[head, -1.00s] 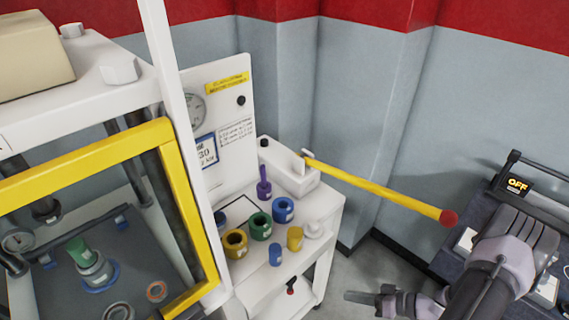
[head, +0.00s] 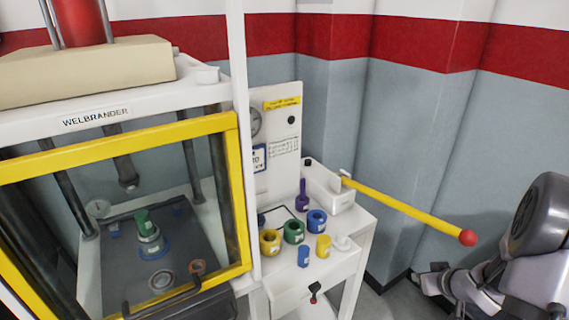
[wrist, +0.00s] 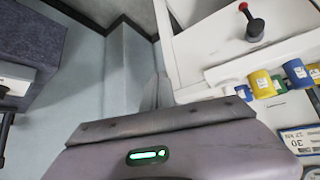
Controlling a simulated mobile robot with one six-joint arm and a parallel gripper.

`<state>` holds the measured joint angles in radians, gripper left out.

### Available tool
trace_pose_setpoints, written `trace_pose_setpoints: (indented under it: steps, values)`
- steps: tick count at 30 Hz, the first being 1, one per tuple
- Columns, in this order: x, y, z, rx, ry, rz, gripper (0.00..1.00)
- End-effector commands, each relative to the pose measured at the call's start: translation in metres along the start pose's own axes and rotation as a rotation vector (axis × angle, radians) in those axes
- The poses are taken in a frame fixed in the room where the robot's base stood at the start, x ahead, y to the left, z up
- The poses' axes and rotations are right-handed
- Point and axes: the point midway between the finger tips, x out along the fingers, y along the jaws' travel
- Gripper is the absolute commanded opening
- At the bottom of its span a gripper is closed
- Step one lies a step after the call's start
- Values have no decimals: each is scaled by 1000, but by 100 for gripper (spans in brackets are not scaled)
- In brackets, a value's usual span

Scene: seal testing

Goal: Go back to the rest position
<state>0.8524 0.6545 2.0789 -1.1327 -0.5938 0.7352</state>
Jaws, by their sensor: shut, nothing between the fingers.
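My gripper (head: 428,280) is at the lower right of the head view, to the right of the white cart and apart from it. In the wrist view its fingers (wrist: 156,92) are together with nothing held between them. My arm stands at the right edge of the head view. The fingertips are small and partly blurred in the head view.
A press with a yellow-framed guard (head: 240,190) stands at left. The white cart (head: 345,262) bears several coloured rings and cylinders. A yellow lever with a red knob (head: 467,238) juts right from the cart, above my gripper. Floor shows beyond the cart.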

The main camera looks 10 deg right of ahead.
Motion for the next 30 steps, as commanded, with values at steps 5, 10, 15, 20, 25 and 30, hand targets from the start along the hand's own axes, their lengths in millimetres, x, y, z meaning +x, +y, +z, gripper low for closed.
trace_pose_setpoints:
  steps: [5,10,15,20,25,30]
  values:
    - [-89,-43,-94,50,10,274,0]
    - [-203,-172,-78,267,-57,249,0]
    - [-266,-285,-13,379,-177,-3,0]
    - [-294,-332,19,401,-244,-147,0]
    - [-298,-337,22,405,-255,-165,0]
    - [-298,-336,22,405,-253,-163,0]
